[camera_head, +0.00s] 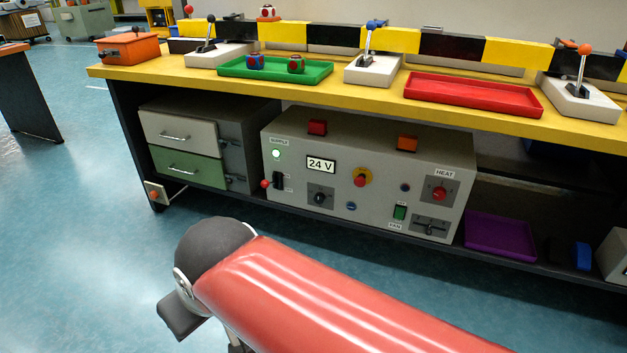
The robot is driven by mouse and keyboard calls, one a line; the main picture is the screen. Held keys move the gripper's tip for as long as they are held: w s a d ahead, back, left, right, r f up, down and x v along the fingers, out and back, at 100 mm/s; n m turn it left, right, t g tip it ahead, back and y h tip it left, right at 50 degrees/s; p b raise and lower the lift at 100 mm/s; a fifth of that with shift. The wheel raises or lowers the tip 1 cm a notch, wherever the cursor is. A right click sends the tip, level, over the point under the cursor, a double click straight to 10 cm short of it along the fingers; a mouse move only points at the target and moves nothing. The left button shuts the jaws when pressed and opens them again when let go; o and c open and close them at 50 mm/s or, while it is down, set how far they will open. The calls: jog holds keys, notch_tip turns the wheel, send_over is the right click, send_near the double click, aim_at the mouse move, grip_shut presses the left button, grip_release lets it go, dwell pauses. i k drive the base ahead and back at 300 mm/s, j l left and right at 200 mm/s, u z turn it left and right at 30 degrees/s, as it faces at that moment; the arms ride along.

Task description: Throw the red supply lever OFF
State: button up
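The red supply lever (266,184) is a small red ball on a short arm at the left side of the grey control box (330,160), on the shelf under the bench. The ball sticks out to the left of a black slotted plate (278,180). Above it is a SUPPLY label (280,141) with a lit green lamp (276,155). The small labels beside the lever are too small to read. A display on the box reads 24 V (321,164).
The box front also holds a black knob (320,196), a red button on yellow (361,178), a HEAT knob (439,194) and a green FAN switch (400,212). A drawer unit (190,150) stands to the left. Trays and several levers line the yellow benchtop (130,72). Floor at left is clear.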

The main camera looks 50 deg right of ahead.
aim_at(265, 183)
jog(key=z, duration=1.15)
jog(key=i+u, duration=0.25)
jog(key=i, duration=0.15)
jog(key=i+l+u, duration=0.25)
jog(key=i+j, duration=0.05)
jog(key=i, duration=0.05)
